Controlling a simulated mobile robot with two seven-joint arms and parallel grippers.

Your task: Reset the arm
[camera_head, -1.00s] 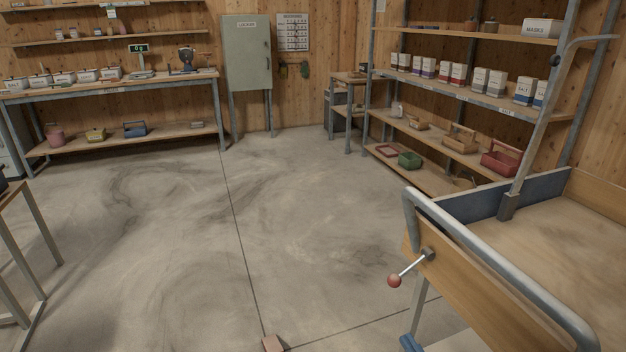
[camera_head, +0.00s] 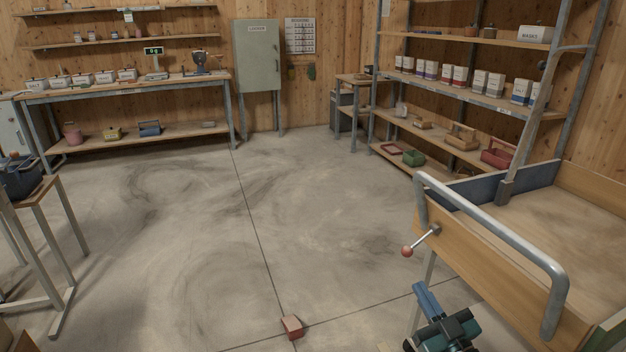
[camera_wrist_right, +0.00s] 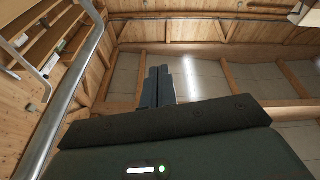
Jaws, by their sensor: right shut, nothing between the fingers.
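My right gripper (camera_head: 427,298) shows at the bottom right of the head view, in front of the wooden cart, with its blue fingers together and nothing between them. In the right wrist view the fingers (camera_wrist_right: 157,86) are side by side and point towards the ceiling and rafters. My left gripper does not show in the head view.
A wooden cart (camera_head: 462,262) with a grey tube handle (camera_head: 500,228) and a red-knobbed lever (camera_head: 408,251) stands close on the right. A reddish block (camera_head: 292,326) lies on the floor. A table (camera_head: 40,196) stands at left. The middle floor is open.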

